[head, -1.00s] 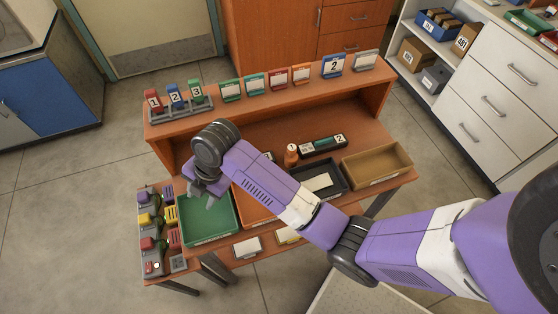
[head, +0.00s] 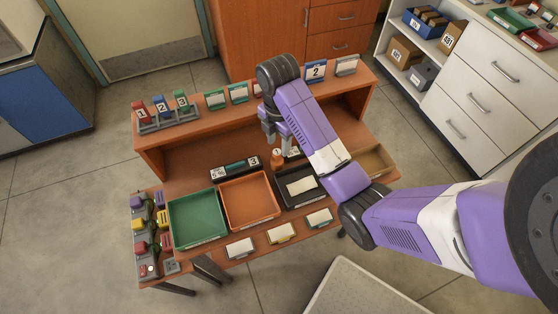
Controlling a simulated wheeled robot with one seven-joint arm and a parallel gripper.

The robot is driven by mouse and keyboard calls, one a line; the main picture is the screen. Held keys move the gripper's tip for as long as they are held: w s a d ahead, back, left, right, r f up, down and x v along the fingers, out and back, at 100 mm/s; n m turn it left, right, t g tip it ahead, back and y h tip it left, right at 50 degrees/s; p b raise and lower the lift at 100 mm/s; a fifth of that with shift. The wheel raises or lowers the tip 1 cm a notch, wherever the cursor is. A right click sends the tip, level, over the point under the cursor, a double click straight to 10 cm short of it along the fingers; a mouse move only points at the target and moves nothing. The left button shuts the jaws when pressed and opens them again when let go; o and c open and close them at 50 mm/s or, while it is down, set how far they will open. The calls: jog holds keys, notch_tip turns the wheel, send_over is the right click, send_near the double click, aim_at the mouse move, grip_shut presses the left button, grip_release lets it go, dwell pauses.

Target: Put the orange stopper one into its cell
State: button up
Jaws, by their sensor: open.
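The orange stopper (head: 277,159), with a white label on it, stands upright on the desk under the shelf, between two dark holders. The left holder (head: 234,168) holds a green piece and has white number labels. The right holder (head: 293,153) is mostly hidden behind my arm. My gripper (head: 270,140) is open and points down, just above and slightly left of the stopper in the picture. I cannot tell the height gap. Nothing shows between the fingers. Which cell belongs to the stopper is not clear.
A green tray (head: 198,240), an orange tray (head: 249,226) and a black tray (head: 288,202) line the desk front. The raised shelf (head: 165,139) carries numbered blocks and cards. Colored switches (head: 139,225) stand at the left.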

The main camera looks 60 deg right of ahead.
aim_at(277, 152)
jog(key=shift+f+b, duration=1.05)
jog(key=shift+f, duration=0.35)
jog(key=shift+w+a+f, duration=0.1)
jog(key=shift+a+f, duration=0.05)
jog(key=shift+f, duration=1.95)
jog(key=shift+c, duration=0.4)
grip_shut()
